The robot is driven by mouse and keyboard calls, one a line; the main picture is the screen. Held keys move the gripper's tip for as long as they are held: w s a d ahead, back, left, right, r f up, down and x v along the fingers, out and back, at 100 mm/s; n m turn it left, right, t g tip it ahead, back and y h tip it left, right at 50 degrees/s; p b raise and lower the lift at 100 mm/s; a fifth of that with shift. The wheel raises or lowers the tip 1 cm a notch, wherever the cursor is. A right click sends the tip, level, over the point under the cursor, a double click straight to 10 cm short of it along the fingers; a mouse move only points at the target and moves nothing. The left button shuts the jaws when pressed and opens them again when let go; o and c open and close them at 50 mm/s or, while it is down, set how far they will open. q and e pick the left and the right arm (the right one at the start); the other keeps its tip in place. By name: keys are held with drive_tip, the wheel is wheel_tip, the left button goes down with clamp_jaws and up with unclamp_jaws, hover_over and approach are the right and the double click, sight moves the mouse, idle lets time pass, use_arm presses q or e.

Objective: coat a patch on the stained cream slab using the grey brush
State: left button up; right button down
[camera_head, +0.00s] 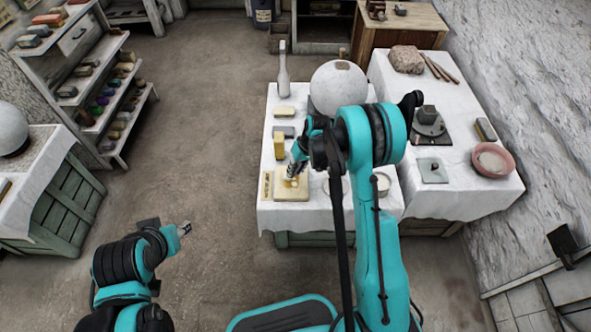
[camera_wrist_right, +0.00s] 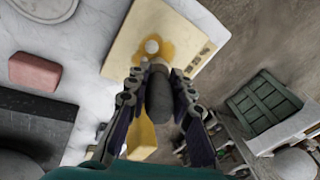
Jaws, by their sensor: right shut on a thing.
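The cream slab (camera_head: 283,194) lies near the front left of the cloth-covered table; it also shows in the right wrist view (camera_wrist_right: 122,58), with an amber stain and a row of small dark marks. My right gripper (camera_head: 297,168) is over the slab. In the right wrist view it (camera_wrist_right: 158,98) is shut on the grey brush (camera_wrist_right: 160,92), whose far end points at the stain. A pale round spot shows by the brush end; I cannot tell whether the brush touches the slab. My left gripper (camera_head: 185,228) is away from the table over the floor, too small to read.
A yellow block (camera_head: 279,146) stands just behind the slab. A pink bowl (camera_head: 492,160) is on the right table. My right arm hides part of the table.

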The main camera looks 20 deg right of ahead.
drive_tip(key=shift+f, duration=0.25)
drive_tip(key=shift+s, duration=0.15)
drive_tip(key=shift+s+a, duration=0.25)
drive_tip(key=shift+s, duration=0.35)
drive_tip(key=shift+w, duration=0.1)
drive_tip(key=shift+w+d, duration=0.25)
drive_tip(key=shift+w, duration=0.45)
drive_tip(key=shift+w+d, duration=0.2)
drive_tip(key=shift+w, duration=0.45)
drive_tip(key=shift+s+a, duration=0.25)
drive_tip(key=shift+s, duration=0.5)
drive_tip(key=shift+s+a, duration=0.2)
drive_tip(key=shift+s, duration=0.5)
